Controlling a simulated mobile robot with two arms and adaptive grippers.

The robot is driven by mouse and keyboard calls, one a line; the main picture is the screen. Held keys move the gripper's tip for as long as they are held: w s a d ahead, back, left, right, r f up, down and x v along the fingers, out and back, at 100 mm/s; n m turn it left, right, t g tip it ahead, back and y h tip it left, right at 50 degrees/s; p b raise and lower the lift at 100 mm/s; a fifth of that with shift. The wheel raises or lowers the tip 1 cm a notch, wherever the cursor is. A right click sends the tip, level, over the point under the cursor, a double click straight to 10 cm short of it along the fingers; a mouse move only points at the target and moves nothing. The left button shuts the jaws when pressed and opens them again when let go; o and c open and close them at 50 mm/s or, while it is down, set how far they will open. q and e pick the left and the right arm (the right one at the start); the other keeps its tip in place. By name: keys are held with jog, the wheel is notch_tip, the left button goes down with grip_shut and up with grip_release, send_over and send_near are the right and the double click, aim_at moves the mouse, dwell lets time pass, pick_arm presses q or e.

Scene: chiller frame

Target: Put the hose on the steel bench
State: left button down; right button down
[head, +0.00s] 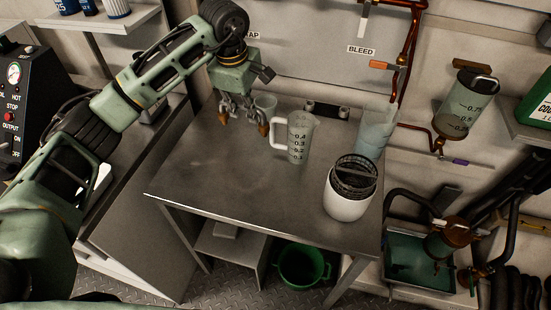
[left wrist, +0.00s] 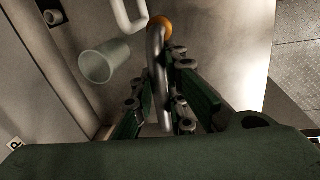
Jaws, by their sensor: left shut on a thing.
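My left gripper (head: 242,108) is over the back left part of the steel bench (head: 215,170), pointing down. It is shut on the hose, a short grey tube (left wrist: 155,62) with an orange end, seen between the fingers in the left wrist view. In the head view, orange-brown ends (head: 263,129) show on either side of the fingers, low over the bench top. I cannot tell whether the hose touches the bench. The fingers hide its middle in the head view. My right gripper is not in view.
A clear cup (head: 265,103) stands just behind the gripper, and a measuring jug (head: 300,140) with a white handle is to its right. A clear beaker (head: 376,130) and a white canister (head: 346,205) stand farther right. The bench's front left is clear.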

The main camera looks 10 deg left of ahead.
pick_arm(q)
jog(key=shift+n, duration=0.7)
jog(key=shift+w+a+f+p, duration=0.1)
jog(key=shift+f+p, duration=0.3)
jog(key=shift+f, duration=1.45)
jog(key=shift+w+a+f+p, duration=0.15)
jog(key=shift+f+p, duration=0.3)
jog(key=shift+f, duration=1.35)
jog(key=shift+w+d+f+p, duration=0.1)
jog(key=shift+f+p, duration=0.3)
jog(key=shift+f, duration=1.6)
jog(key=c, duration=1.8)
grip_release()
jog(key=shift+o, duration=0.2)
jog(key=shift+r, duration=0.3)
notch_tip(320, 180, up, 12)
jog(key=s+b, duration=0.2)
jog(key=shift+f, duration=0.2)
